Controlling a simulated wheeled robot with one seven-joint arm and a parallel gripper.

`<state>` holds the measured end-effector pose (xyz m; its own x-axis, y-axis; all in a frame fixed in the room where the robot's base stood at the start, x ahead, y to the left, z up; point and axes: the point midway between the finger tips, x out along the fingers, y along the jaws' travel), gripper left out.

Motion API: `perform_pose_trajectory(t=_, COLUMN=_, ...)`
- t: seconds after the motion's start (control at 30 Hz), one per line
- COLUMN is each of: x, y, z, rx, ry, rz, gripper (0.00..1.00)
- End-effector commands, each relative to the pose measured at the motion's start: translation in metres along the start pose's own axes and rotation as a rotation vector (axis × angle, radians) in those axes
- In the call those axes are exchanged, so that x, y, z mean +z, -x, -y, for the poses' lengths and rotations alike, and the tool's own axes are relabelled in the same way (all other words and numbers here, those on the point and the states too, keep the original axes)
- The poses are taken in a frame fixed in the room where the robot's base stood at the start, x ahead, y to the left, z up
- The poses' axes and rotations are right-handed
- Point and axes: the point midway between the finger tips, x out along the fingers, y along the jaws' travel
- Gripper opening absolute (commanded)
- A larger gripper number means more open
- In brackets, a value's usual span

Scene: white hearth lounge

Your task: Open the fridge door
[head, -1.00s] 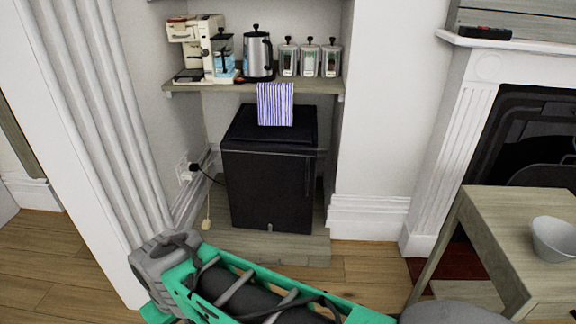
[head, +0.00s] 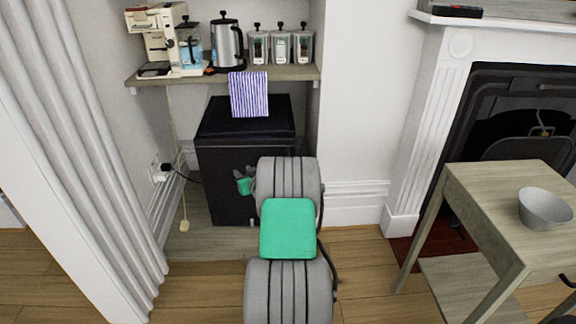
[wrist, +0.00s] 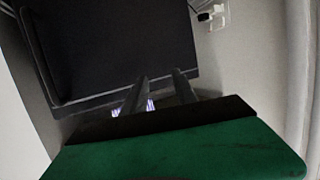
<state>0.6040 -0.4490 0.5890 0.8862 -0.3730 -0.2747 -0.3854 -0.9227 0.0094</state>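The small black fridge (head: 224,175) stands on a low plinth in the alcove, under the shelf. Its door looks shut in the head view. In the wrist view the dark fridge (wrist: 125,45) fills much of the upper left, tilted in the picture. My gripper (wrist: 161,78) shows there as two dark fingers, apart and with nothing held between them, in front of the fridge. In the head view my arm covers the right part of the fridge front and hides most of my gripper and any handle there. I cannot tell if the fingers touch the fridge.
A striped towel (head: 249,95) hangs from the shelf (head: 290,74) over the fridge top. A coffee machine, kettle and jars stand on the shelf. A side table (head: 500,205) with a bowl (head: 544,208) stands at right.

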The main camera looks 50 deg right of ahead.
Motion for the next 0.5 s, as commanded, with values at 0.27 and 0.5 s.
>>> perform_pose_trajectory(t=0.27, x=0.054, y=0.029, z=-0.168, rx=0.302, ry=-0.052, rz=-0.270, gripper=0.34)
perform_pose_trajectory(t=0.5, x=0.047, y=-0.005, z=-0.180, rx=0.306, ry=-0.050, rz=-0.276, gripper=0.34)
